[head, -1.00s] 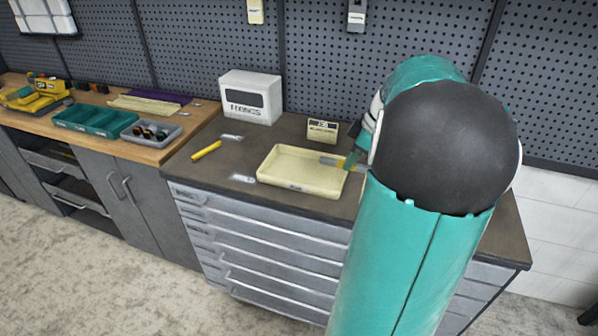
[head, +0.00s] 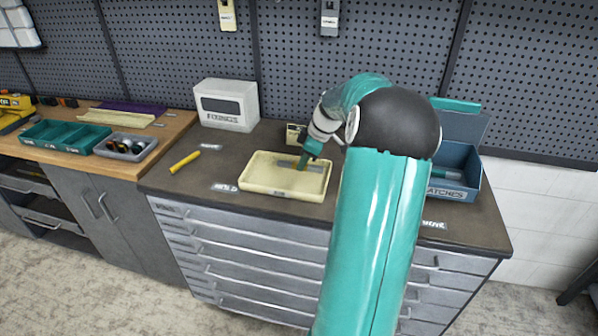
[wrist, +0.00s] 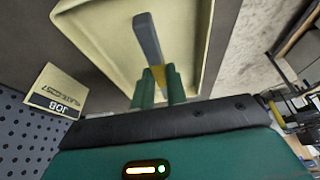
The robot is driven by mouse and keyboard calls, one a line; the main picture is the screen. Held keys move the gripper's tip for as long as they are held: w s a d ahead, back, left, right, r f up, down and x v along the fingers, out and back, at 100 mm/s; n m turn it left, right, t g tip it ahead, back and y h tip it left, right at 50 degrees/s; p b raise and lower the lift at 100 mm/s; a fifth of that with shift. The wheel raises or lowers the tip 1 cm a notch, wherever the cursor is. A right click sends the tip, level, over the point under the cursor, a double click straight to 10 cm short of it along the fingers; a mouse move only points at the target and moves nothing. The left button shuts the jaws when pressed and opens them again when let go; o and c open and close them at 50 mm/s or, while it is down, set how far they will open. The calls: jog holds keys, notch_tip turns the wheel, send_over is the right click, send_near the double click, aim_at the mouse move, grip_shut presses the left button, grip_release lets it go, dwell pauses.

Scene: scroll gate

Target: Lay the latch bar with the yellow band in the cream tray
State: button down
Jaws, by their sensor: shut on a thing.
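The latch bar (wrist: 149,42) is a grey bar with a yellow band (wrist: 158,76). My gripper (wrist: 160,88) is shut on it around the yellow band. In the head view the bar (head: 288,164) lies across the cream tray (head: 251,190), within its outline. My gripper (head: 302,165) points down over the tray there. The tray also fills the upper middle of the wrist view (wrist: 95,18). I cannot tell whether the bar touches the tray floor.
A small sign card (wrist: 57,92) stands behind the tray. A yellow cylinder (head: 185,161) lies to the tray's left. A white box (head: 226,104) stands at the back. A blue open box (head: 455,172) stands at the right, partly behind my arm. The bench between cylinder and tray is clear.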

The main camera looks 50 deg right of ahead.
aim_at(295, 180)
jog(key=shift+w+d+f, duration=0.2)
jog(key=shift+w+f, duration=0.7)
jog(key=shift+f, duration=0.15)
jog(key=shift+w+f, duration=0.2)
jog(key=shift+f, duration=1.45)
jog(key=shift+s+f, duration=0.1)
jog(key=c, duration=1.4)
grip_release()
jog(key=shift+f, duration=0.1)
jog(key=v, duration=1.2)
jog(key=shift+r, duration=0.2)
